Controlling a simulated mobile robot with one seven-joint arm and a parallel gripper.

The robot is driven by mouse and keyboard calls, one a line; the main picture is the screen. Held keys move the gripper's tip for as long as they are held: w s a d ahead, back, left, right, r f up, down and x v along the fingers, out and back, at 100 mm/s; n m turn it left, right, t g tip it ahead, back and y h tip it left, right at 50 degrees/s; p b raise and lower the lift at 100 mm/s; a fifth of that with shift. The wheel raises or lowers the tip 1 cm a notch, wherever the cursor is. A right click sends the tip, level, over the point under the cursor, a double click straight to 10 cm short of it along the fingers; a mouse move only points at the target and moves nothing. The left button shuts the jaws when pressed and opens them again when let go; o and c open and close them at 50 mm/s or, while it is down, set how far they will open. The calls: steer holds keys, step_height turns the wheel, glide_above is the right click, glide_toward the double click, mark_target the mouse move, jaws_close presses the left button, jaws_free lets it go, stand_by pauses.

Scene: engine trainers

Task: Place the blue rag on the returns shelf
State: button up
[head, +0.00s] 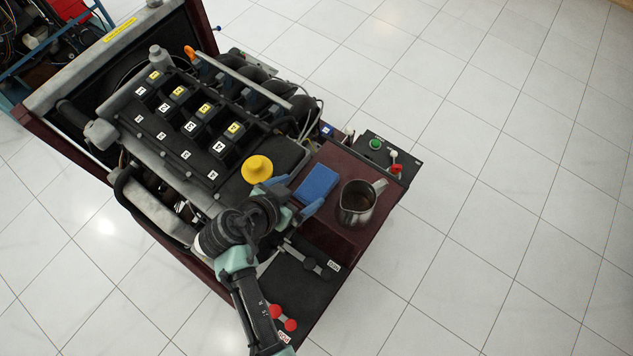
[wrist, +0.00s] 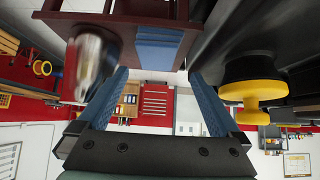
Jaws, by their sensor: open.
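The blue rag (head: 318,182) is a folded blue block on the maroon ledge (head: 340,235) at the engine trainer's right end. It also shows in the wrist view, top centre (wrist: 160,42), beyond the fingertips. My gripper (head: 296,195) is open, its blue fingers pointing at the rag, one on either side of the near end. In the wrist view the space between the fingers (wrist: 157,75) is empty. Whether a finger touches the rag, I cannot tell. I cannot make out a returns shelf for sure in either view.
A metal jug (head: 357,203) stands on the ledge right of the rag. A yellow cap (head: 257,169) sits on the engine (head: 190,125) to the left. A black panel with green and red knobs (head: 385,155) lies behind. The tiled floor on the right is clear.

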mark_target(316, 184)
steer(key=shift+d+p+x, duration=0.1)
steer(key=shift+p+x, duration=0.25)
steer(key=shift+x, duration=1.3)
steer(key=shift+d+p+x, duration=0.15)
steer(key=shift+p+x, duration=0.2)
steer(key=shift+x, duration=1.35)
steer(key=shift+r, duration=0.1)
steer(key=shift+s, duration=0.1)
steer(key=c, duration=1.3)
